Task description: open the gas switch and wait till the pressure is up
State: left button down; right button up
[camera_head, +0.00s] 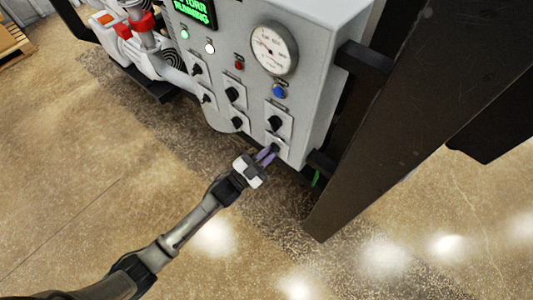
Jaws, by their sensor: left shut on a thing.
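A grey control panel (228,55) stands upright at the top middle, with several black rotary switches on white plates. My left gripper (269,154) reaches up from the lower left to the lowest switch at the right (276,147). Its fingers are shut on that switch's black knob and partly hide it. A round pressure gauge (273,48) with a white dial sits at the panel's upper right; its reading is too small to tell. A green display (196,11) reads "RUNNING" on its lower line. My right gripper is not in view.
Other switches (233,94) sit close above and left of my left gripper. A blue button (279,91) is under the gauge. A dark steel post (385,130) stands right of the panel. White machinery with red parts (140,35) is at left. The floor in front is clear.

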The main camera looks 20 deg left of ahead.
pick_arm(q)
jog(key=shift+d+r, duration=0.1)
jog(key=shift+r, duration=0.1)
jog(key=c, duration=1.3)
grip_release()
jog(key=shift+o, duration=0.6)
jog(key=shift+w, duration=0.15)
jog(key=shift+s+a+f, duration=0.2)
jog(key=shift+s+f, duration=0.1)
jog(key=shift+s, duration=0.05)
jog(key=b+v, duration=0.1)
jog(key=v, duration=1.2)
jog(key=shift+w, duration=0.1)
